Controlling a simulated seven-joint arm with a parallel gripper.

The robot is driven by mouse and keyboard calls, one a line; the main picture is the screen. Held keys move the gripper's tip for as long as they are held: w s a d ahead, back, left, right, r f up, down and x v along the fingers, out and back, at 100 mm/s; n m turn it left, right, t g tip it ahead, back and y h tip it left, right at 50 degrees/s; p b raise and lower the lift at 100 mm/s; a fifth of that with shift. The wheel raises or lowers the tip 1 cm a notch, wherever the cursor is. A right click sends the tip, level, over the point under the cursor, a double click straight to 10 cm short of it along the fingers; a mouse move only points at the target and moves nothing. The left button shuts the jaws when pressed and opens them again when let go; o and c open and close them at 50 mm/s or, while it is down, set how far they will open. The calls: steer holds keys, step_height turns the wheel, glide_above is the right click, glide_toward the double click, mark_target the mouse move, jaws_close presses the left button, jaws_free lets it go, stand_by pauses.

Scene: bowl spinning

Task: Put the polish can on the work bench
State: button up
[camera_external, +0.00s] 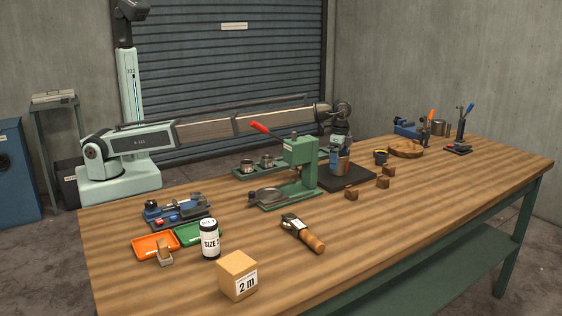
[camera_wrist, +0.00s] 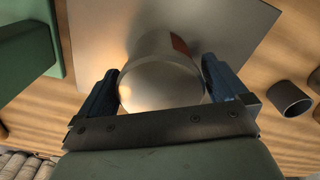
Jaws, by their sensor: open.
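A shiny round metal can (camera_wrist: 162,82), seemingly the polish can, stands on a flat plate (camera_wrist: 215,22) in the wrist view. My open gripper (camera_wrist: 165,85) has one blue finger on each side of it; I cannot tell whether they touch it. In the external view the can (camera_external: 343,167) shows partly behind my gripper (camera_external: 340,157), on the dark plate (camera_external: 352,182). That plate lies on the wooden work bench (camera_external: 400,215). The can's label is not readable.
A green press (camera_external: 300,165) with a red lever stands close to the left of my gripper. Small wooden blocks (camera_external: 383,182) lie to its right. A dark hollow cylinder (camera_wrist: 290,98) is beside the plate. The bench's front right is clear.

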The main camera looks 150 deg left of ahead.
step_height(320, 180, up, 11)
steer(key=shift+r, duration=0.1)
stand_by(0.3)
